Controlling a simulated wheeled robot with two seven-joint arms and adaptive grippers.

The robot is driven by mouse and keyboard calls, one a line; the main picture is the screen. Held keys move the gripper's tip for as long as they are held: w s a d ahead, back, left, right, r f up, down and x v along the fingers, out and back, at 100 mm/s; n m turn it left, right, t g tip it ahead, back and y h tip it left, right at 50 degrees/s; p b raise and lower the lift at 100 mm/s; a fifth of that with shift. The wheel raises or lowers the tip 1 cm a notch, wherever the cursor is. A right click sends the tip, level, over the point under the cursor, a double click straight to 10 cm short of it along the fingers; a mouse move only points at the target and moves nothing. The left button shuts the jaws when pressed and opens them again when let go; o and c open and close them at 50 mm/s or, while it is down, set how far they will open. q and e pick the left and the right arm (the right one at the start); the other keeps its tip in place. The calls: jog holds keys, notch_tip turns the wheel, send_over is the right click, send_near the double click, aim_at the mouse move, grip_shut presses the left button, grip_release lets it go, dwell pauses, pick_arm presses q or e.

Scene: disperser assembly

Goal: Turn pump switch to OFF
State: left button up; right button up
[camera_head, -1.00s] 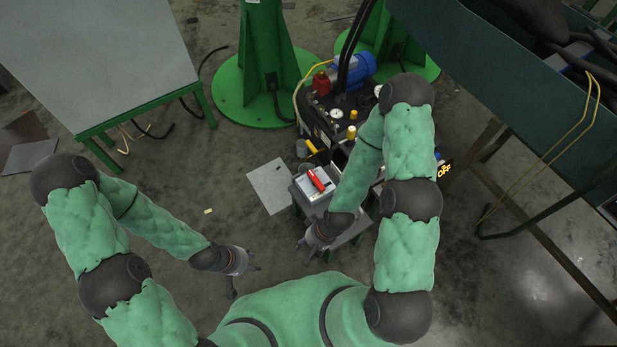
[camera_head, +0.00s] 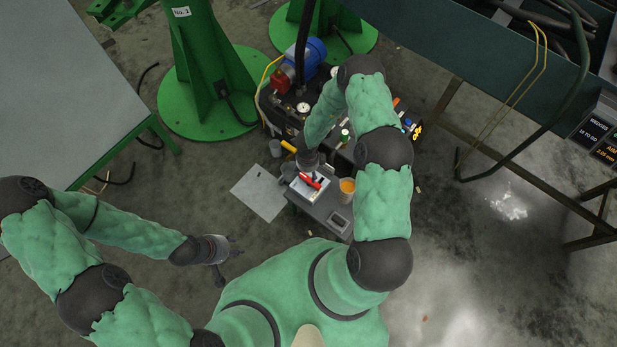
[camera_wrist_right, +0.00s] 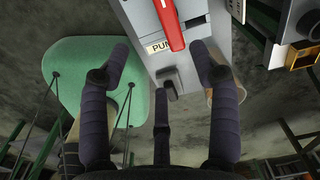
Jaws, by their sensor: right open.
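The pump switch is a red handle (camera_head: 310,181) on a light-faced grey box. In the right wrist view the red handle (camera_wrist_right: 170,24) lies at the top, above a partly hidden label starting "PU". My right gripper (camera_head: 305,166) is at the box, close to the handle, partly hidden by its own wrist. In the wrist view my right gripper (camera_wrist_right: 161,72) has its fingers spread, with nothing between them. The handle is beyond the fingertips, and I cannot tell if anything touches it. My left gripper (camera_head: 233,248) is empty, fingers apart, over the floor at left.
An orange-topped cup (camera_head: 347,186) stands just right of the switch. The pump unit with its blue motor (camera_head: 310,57) is behind. A grey table (camera_head: 65,95) is at left.

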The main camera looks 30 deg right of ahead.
aim_at(309, 181)
jog(key=f+b, duration=0.1)
jog(key=f, duration=0.2)
jog(key=f+m+b, duration=0.1)
jog(key=f+b, duration=0.1)
jog(key=f, duration=0.2)
jog(key=f+m+b, duration=0.1)
jog(key=f, duration=0.2)
jog(key=shift+w+d+f+b, duration=0.35)
jog(key=shift+d+b, duration=0.05)
jog(key=c, duration=1.2)
